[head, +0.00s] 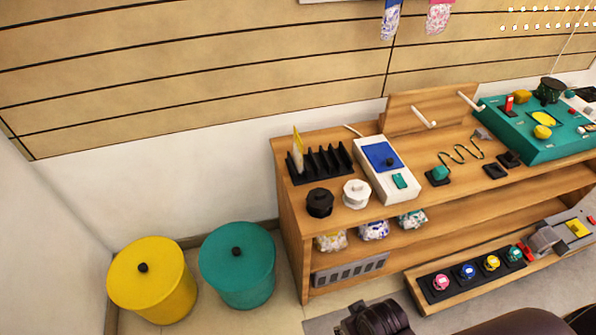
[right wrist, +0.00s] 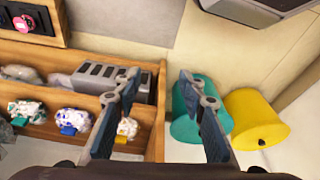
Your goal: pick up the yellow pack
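The yellow pack (head: 331,241) is a small white bag with a yellow pattern. It sits at the left end of the middle shelf, under the tabletop. In the right wrist view the yellow pack (right wrist: 127,128) shows just beside the left finger, partly covered by it; whether they touch I cannot tell. My right gripper (right wrist: 159,77) is open, with nothing between its fingers. In the head view only dark parts of my own arm show at the bottom edge. My left gripper is not in view.
A blue-patterned pack (head: 374,230) and a green-patterned pack (head: 411,219) share the shelf (head: 455,225). A grey slotted block (head: 349,270) lies below. Yellow (head: 150,285) and teal (head: 238,270) bins stand left of the wooden unit. A low tray (head: 450,300) sits in front.

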